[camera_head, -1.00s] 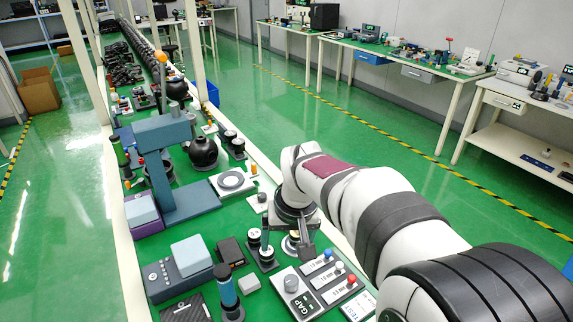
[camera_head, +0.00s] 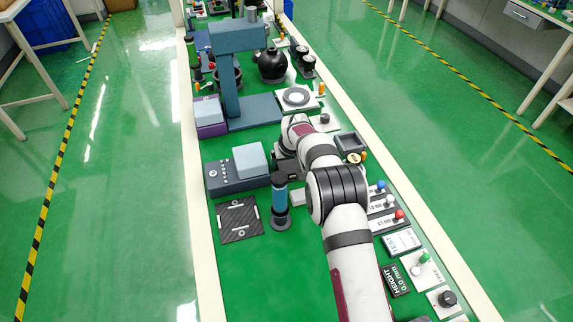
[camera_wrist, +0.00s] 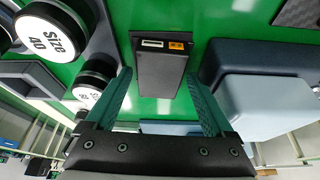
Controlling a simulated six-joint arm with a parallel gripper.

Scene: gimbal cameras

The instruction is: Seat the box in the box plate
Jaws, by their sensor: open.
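The dark grey box (camera_wrist: 158,62), with a white and an orange label at one end, lies on the green mat in the wrist view. My gripper (camera_wrist: 160,76) is open, with one finger on each side of the box and visible gaps. In the head view my gripper (camera_head: 287,160) is over the box's spot beside the blue-grey device, and my wrist largely hides both. A dark square plate with a raised rim (camera_head: 351,144), right of my arm, may be the box plate; I cannot tell for sure.
The blue-grey device (camera_head: 236,168) stands close left of my gripper, also in the wrist view (camera_wrist: 262,95). Black posts with white tops (camera_wrist: 50,38) stand on the other side. A carbon-patterned pad (camera_head: 240,219) and a blue cylinder (camera_head: 280,200) are nearer.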

